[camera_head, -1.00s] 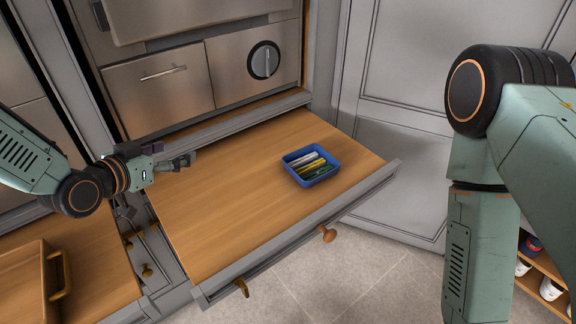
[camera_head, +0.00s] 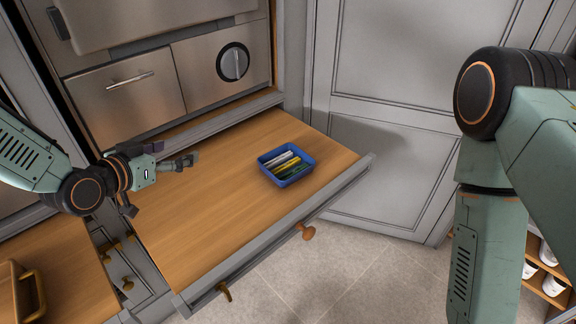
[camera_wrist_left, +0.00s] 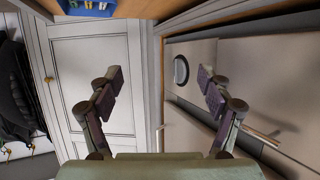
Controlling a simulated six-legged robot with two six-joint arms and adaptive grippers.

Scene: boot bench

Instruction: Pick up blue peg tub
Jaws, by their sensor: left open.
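The blue peg tub (camera_head: 286,180) sits on the pulled-out wooden board (camera_head: 215,200), toward its right side. It is a small open rectangular tub holding several white, yellow and green pegs. In the left wrist view part of the tub (camera_wrist_left: 72,8) shows at the top edge, cut off by the frame. My left gripper (camera_head: 190,160) is over the left part of the board, apart from the tub and to its left. In the left wrist view its two fingers (camera_wrist_left: 160,85) are spread wide with nothing between them. My right arm stands at the right of the head view; its gripper is out of view.
Steel drawers (camera_head: 126,94) with a bar handle and a round dial (camera_head: 233,62) stand behind the board. A grey rail with wooden knobs (camera_head: 306,231) edges its front. A wooden tray (camera_head: 22,290) is at lower left. The board between gripper and tub is clear.

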